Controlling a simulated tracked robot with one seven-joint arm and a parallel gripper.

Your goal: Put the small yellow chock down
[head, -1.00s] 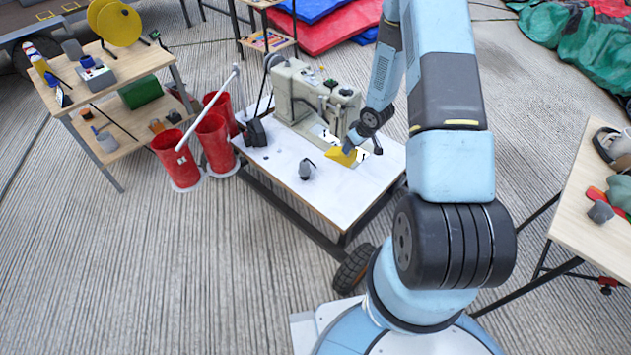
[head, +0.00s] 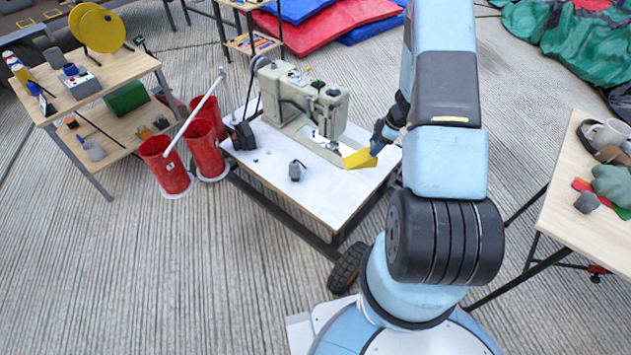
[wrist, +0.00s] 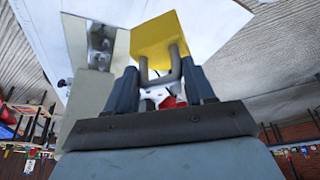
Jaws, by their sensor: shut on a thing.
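The small yellow chock (head: 359,159) is in my gripper over the right part of the white-topped sewing table (head: 318,202). In the wrist view the yellow chock (wrist: 160,40) sits at the fingertips, with a grey handle loop between the two fingers. My gripper (wrist: 162,80) is shut on it. In the head view my gripper (head: 377,145) is partly hidden by my arm. The chock is close to the table top and the machine's base; I cannot tell whether it touches.
A beige sewing machine (head: 297,98) stands at the back of the table. A small dark grey object (head: 296,170) lies left of the chock. Red buckets (head: 165,168) stand left. A wooden table (head: 575,225) with assorted items is at right. The table's front is clear.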

